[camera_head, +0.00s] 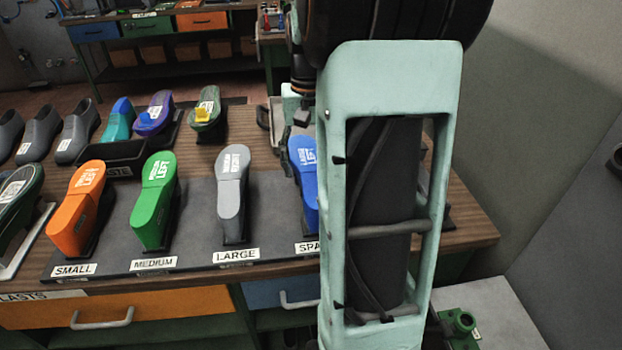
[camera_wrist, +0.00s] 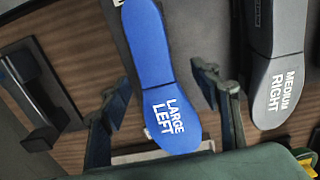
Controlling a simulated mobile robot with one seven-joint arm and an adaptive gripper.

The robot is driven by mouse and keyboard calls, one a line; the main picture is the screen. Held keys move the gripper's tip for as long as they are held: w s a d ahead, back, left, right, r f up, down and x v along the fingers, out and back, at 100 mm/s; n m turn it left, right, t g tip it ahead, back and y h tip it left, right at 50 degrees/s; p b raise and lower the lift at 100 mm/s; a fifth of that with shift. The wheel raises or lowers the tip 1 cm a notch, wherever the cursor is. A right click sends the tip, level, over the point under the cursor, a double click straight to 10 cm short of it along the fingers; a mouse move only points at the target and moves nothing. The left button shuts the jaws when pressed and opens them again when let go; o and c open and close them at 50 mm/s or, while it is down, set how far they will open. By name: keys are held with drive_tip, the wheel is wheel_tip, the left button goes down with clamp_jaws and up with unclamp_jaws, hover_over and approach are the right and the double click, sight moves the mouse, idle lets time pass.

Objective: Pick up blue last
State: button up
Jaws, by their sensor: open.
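The blue last (camera_head: 305,182) stands on the dark mat behind a label reading "SPA", the rest cut off by my arm. Its right side is hidden by my arm in the head view. In the wrist view the blue last (camera_wrist: 158,60) reads "LARGE LEFT". My gripper (camera_wrist: 162,98) is open, with one finger on each side of the blue last. Gaps show between the fingers and the last, and it is not gripped. The gripper is mostly hidden behind my arm in the head view.
A grey last (camera_wrist: 275,60) marked "MEDIUM RIGHT" stands close to the right finger. Green (camera_head: 153,200) and orange (camera_head: 78,208) lasts stand further left on the mat. Several shoes and a black tray (camera_head: 112,158) are at the back left of the wooden bench (camera_head: 465,215).

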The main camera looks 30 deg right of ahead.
drive_tip(key=f, duration=0.7)
drive_tip(key=shift+s+d+f, duration=0.1)
drive_tip(key=shift+d+f, duration=0.15)
drive_tip(key=shift+f, duration=0.05)
drive_tip(key=shift+c, duration=0.3)
drive_tip(key=c, duration=1.3)
drive_tip(key=shift+r, duration=0.1)
drive_tip(key=shift+c, duration=0.8)
